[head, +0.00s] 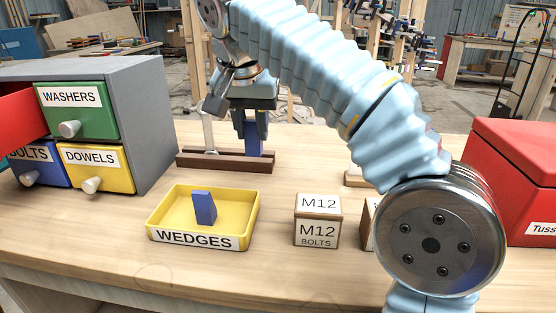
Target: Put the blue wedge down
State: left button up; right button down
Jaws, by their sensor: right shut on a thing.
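My right gripper (251,127) points down at the back middle of the table and is shut on a blue wedge (254,144). The wedge is upright, at the right part of a dark brown wooden piece (225,162) with a raised strip along its front. The strip hides the wedge's lower end, so I cannot tell whether it touches the wood. Another blue wedge (204,208) stands in the yellow tray (165,228) labelled WEDGES, in front. My left gripper is out of view.
A grey cabinet (150,115) with labelled drawers stands at the left, with a red part jutting out at the edge. An M12 bolts box (317,222) stands right of the tray. A red box (510,160) is at the far right. My right arm hides part of the table.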

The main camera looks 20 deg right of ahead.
jog(key=d+f, duration=0.1)
jog(key=f, duration=0.1)
jog(key=w+d+f, duration=0.1)
jog(key=d, duration=0.1)
jog(key=w+d+f, duration=0.1)
jog(key=f, duration=0.1)
jog(key=shift+w+d+f, duration=0.25)
jog(key=shift+d+f, duration=0.05)
jog(key=shift+f, duration=0.05)
jog(key=shift+w+d+f, duration=0.1)
jog(key=shift+d+f, duration=0.05)
jog(key=shift+f, duration=0.8)
jog(key=shift+d+f, duration=0.1)
jog(key=shift+f, duration=0.85)
jog(key=shift+f, duration=0.1)
jog(key=c, duration=0.9)
grip_release()
jog(key=shift+o, duration=0.2)
